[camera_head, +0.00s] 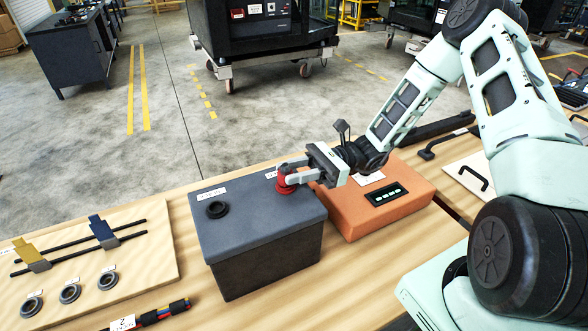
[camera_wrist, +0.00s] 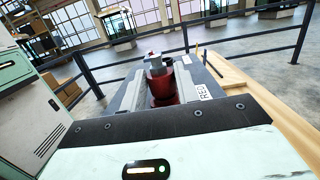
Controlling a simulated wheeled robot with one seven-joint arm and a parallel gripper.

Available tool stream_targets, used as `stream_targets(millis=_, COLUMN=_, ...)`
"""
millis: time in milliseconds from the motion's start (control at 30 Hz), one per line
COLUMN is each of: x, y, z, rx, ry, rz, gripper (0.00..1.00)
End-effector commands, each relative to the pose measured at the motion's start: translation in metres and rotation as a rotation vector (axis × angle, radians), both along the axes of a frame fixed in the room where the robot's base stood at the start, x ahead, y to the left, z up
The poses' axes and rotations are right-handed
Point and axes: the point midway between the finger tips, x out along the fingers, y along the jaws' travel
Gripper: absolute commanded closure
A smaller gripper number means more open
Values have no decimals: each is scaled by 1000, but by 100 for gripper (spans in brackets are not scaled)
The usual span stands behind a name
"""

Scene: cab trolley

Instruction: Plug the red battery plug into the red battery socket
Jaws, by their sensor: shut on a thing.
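The red battery plug (camera_head: 286,186) is between the fingers of my gripper (camera_head: 289,172), at the far right part of the battery box's grey lid (camera_head: 255,216). In the wrist view the red plug (camera_wrist: 163,88) shows between the two grey fingers, with a grey and dark top piece. A white label reading RED (camera_wrist: 203,92) lies beside it on the lid. The red socket is hidden under the plug and fingers. I cannot tell whether the plug is seated or only above or touching the socket.
A black round socket (camera_head: 217,209) is at the left of the lid. An orange box (camera_head: 378,205) stands close on the right. A wooden board (camera_head: 95,256) with sliders and rings lies left. A cable bundle (camera_head: 160,315) lies in front.

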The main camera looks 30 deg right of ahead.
Motion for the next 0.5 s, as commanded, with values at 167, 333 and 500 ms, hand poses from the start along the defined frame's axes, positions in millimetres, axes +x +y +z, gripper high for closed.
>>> stream_targets(millis=167, x=0, y=0, z=-3, rx=0, ry=0, rz=0, gripper=64)
stream_targets(millis=333, x=0, y=0, z=-3, rx=0, ry=0, rz=0, gripper=44)
stream_targets(millis=500, x=0, y=0, z=-3, rx=0, ry=0, rz=0, gripper=44)
